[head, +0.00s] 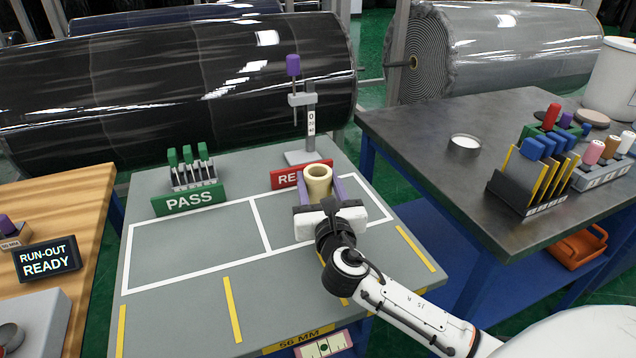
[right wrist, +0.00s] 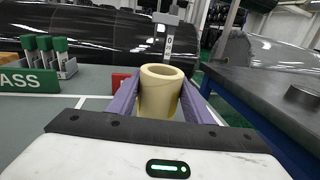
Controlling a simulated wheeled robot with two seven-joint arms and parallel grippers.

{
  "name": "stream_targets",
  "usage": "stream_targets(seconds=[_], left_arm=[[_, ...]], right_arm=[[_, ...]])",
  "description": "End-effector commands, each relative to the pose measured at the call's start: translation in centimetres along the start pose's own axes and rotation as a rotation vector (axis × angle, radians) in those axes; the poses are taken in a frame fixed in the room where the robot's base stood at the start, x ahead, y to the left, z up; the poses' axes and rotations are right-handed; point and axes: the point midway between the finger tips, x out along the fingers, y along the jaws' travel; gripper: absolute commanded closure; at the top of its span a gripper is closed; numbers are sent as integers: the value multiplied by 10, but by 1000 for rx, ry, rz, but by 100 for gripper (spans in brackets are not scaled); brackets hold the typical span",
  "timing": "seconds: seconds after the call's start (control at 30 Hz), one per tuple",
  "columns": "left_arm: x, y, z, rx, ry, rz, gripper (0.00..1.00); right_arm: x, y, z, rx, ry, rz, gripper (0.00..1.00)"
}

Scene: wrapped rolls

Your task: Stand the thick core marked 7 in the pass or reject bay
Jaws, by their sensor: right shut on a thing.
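The thick core (head: 318,182) is a cream, hollow cylinder standing upright on the right side of the grey table, in front of the red reject sign (head: 286,178). It also shows in the right wrist view (right wrist: 161,92). No number can be read on it. My right gripper (head: 322,190) is shut on it, with a purple finger on each side. The white outlined pass bay (head: 195,245) lies to the left, by the green PASS sign (head: 189,199). The core is over the right-hand reject bay (head: 262,225); I cannot tell whether its base touches the table. My left gripper is not in view.
A gauge stand (head: 309,130) with a purple knob rises just behind the core. Green-handled tools (head: 190,165) stand behind the PASS sign. A dark side table (head: 420,125) with racks is at right. The pass bay is empty.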

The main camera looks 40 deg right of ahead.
Motion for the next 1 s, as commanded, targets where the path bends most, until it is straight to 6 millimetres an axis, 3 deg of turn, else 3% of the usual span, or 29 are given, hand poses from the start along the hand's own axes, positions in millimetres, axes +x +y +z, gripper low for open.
stream_targets(seconds=[0.2, 0.23, 0.33, 0.67, 0.87, 1.0], left_arm=[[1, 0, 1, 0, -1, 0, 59], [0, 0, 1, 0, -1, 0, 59], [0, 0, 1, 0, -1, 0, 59], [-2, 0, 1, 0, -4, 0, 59], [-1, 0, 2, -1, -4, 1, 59], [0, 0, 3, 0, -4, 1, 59]], right_arm=[[0, 0, -2, 0, -1, 0, 80], [0, 0, -2, 0, 0, 0, 49], [0, 0, -1, 0, 0, 0, 36], [0, 0, 3, 0, -1, 0, 36], [-29, 0, 0, 0, 3, 2, 36], [-61, 0, -1, 1, 4, 3, 36]])
